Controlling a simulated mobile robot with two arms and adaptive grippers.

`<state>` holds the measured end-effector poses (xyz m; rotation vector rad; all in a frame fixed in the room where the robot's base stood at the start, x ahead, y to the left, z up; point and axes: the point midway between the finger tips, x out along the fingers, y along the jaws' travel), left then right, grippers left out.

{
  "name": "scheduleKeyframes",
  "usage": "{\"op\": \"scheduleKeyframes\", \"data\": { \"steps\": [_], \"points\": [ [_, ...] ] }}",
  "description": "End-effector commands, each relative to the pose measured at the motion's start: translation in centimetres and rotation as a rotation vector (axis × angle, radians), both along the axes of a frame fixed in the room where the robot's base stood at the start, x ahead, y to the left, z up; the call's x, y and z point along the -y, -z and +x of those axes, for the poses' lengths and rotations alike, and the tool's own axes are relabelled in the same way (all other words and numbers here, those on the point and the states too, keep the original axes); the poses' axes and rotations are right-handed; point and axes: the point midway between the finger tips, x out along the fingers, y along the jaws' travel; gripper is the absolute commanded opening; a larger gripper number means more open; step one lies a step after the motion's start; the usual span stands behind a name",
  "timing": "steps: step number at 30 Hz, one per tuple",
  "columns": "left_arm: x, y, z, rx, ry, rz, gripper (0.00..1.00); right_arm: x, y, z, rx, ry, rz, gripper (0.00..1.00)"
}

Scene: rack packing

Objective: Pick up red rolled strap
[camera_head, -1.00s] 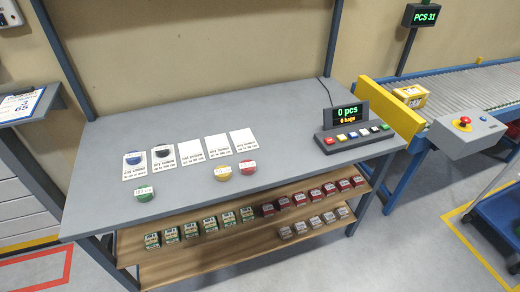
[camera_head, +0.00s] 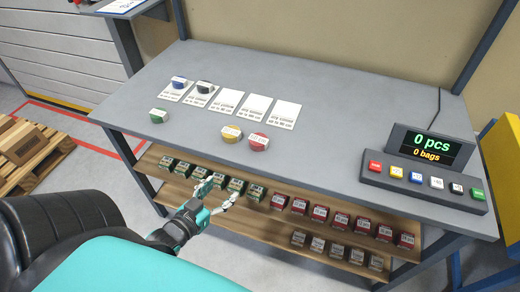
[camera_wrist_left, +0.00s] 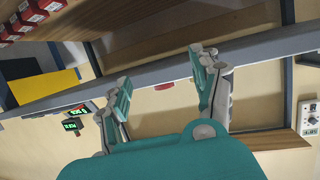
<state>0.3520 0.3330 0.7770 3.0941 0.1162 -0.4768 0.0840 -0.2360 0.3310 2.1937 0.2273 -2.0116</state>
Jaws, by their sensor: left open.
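The red rolled strap (camera_head: 258,142) lies on the grey table top, with a white label on it, just right of the yellow rolled strap (camera_head: 231,134). My left gripper (camera_head: 213,189) is open and empty. In the head view it is in front of the table's front edge, over the shelf boxes, below and left of the red strap and apart from it. The left wrist view shows its two spread fingers (camera_wrist_left: 165,88) with nothing between them; a small red thing (camera_wrist_left: 165,87) shows beyond them at the table edge. My right gripper is not in view.
Green (camera_head: 158,115), blue (camera_head: 179,82) and black (camera_head: 205,86) straps sit on the table, the last two on white cards. A button console (camera_head: 425,178) stands at the right. Shelves below the table top hold several small boxes (camera_head: 319,212). The table's middle right is clear.

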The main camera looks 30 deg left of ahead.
Motion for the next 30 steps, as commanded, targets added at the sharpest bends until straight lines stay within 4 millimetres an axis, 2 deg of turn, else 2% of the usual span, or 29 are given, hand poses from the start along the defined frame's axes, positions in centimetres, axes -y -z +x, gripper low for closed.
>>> {"op": "scheduleKeyframes", "data": {
  "steps": [1,3,6,8,11,22,25,30],
  "points": [
    [0.2,-2.1,0.1,0.05,0.011,0.005,0.65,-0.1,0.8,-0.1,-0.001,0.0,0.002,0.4],
    [0.5,-4.8,0.3,0.101,0.022,0.007,0.65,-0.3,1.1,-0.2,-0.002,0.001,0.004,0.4],
    [0.8,-7.0,0.5,0.142,0.032,0.009,0.65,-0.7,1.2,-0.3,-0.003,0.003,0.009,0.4],
    [0.9,-7.6,0.9,0.155,0.035,0.009,0.65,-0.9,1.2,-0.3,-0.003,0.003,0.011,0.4],
    [0.9,-7.7,2.5,0.162,0.036,0.009,0.65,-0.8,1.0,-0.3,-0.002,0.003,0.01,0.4],
    [0.6,-6.5,10.3,0.16,0.035,0.009,0.65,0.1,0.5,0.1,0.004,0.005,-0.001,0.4],
    [0.5,-6.1,11.6,0.157,0.035,0.009,0.65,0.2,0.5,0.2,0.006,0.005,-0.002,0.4],
    [0.5,-5.9,12.6,0.156,0.035,0.009,0.65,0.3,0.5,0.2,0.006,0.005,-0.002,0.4]
  ]
}}
